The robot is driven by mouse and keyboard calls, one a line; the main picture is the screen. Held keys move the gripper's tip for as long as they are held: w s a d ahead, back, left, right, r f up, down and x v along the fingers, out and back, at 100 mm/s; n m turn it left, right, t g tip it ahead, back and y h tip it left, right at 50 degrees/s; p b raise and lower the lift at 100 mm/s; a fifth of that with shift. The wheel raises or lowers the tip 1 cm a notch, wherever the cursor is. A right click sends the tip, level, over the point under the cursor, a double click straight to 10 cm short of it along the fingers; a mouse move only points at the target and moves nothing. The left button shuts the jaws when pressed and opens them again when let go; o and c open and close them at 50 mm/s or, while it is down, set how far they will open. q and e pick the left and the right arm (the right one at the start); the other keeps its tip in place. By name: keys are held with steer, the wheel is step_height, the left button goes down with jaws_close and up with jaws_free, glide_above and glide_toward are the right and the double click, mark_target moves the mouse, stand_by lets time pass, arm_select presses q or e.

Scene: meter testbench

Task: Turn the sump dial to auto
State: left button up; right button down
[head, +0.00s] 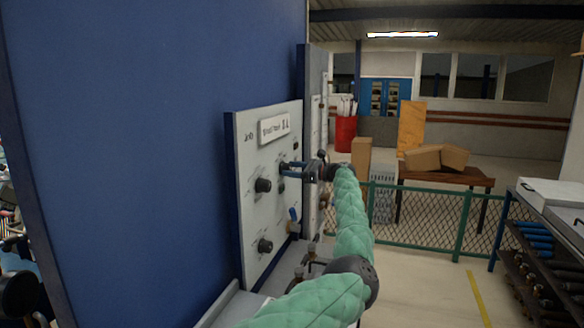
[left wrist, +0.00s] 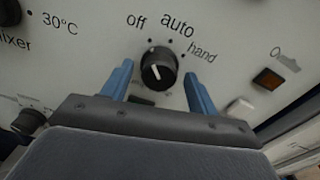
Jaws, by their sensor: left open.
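The sump dial (left wrist: 160,68) is a round black knob on a pale panel in the left wrist view, with the labels off, auto and hand around its top. Its white mark leans up and left, toward the off side. My left gripper (left wrist: 158,69) is open, with one blue finger on each side of the dial. I cannot tell whether the fingers touch it. In the head view my left gripper (head: 288,170) points left at the light grey panel (head: 250,215), at the end of my green-sleeved arm. There the gripper largely hides the dial. My right gripper is not in view.
Black knobs (head: 263,185) and (head: 265,246) sit on the panel left of my gripper. An amber square (left wrist: 267,79) is right of the dial. A tall blue wall (head: 150,130) stands left. A green fence (head: 430,220) and a parts rack (head: 540,250) are right.

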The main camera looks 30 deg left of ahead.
arm_select(q)
steer(key=shift+a, duration=0.2)
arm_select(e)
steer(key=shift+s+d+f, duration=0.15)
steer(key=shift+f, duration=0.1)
arm_select(q)
steer(key=shift+s, duration=0.1)
steer(key=c, duration=1)
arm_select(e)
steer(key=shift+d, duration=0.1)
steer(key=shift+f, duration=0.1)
